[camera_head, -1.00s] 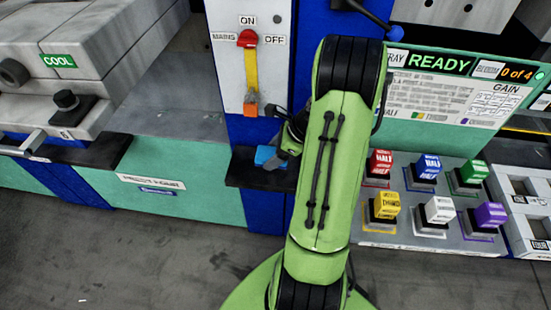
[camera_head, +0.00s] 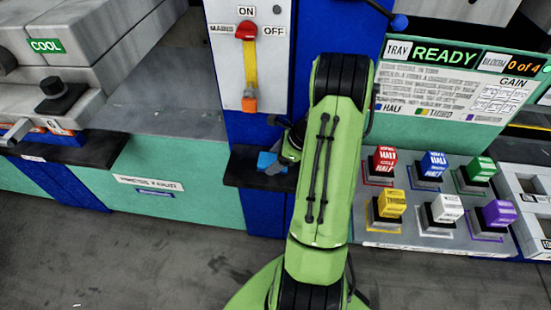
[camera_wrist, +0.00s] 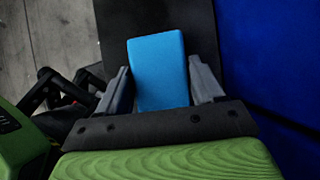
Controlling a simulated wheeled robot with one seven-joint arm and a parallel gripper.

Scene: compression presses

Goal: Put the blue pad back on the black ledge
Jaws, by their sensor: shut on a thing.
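The blue pad (camera_wrist: 158,70) lies between the two grey fingers of my gripper (camera_wrist: 159,66) in the wrist view, and the jaws are shut on it. The black ledge (camera_wrist: 190,22) is behind and below the pad there. In the head view the blue pad (camera_head: 266,161) shows as a small patch at the black ledge (camera_head: 238,171), left of my green arm. My gripper (camera_head: 277,165) is at the ledge, partly hidden by my arm. I cannot tell whether the pad touches the ledge.
A blue post (camera_head: 238,128) rises behind the ledge, with a MAINS switch panel (camera_head: 225,68) above. To the right stands a console with several coloured buttons (camera_head: 430,205) and a READY display (camera_head: 445,54). A press (camera_head: 70,75) stands at the left. Grey floor is clear in front.

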